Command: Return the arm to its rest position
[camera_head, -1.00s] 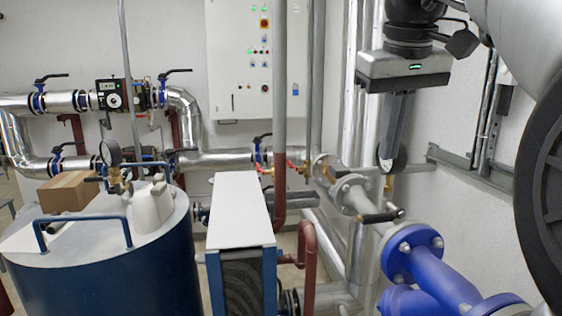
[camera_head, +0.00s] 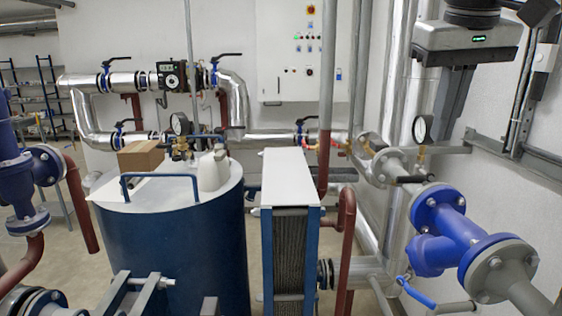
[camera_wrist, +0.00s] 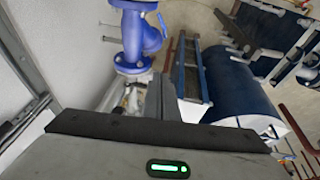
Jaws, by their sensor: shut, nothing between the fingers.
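My gripper (camera_head: 451,122) hangs at the upper right in the head view, pointing down, with its grey fingers together and nothing between them. It is in free air, with the right-hand wall and a pressure gauge (camera_head: 422,128) behind it. In the wrist view the gripper body with its green light fills the bottom, and the fingers (camera_wrist: 162,98) show just above it.
A blue flanged valve (camera_head: 440,235) stands at lower right. A plate exchanger with a white top (camera_head: 290,180) stands mid-floor beside a blue tank (camera_head: 180,250). A control cabinet (camera_head: 300,80) and silver pipes are behind. Wall rails (camera_head: 520,120) run close on the gripper's right.

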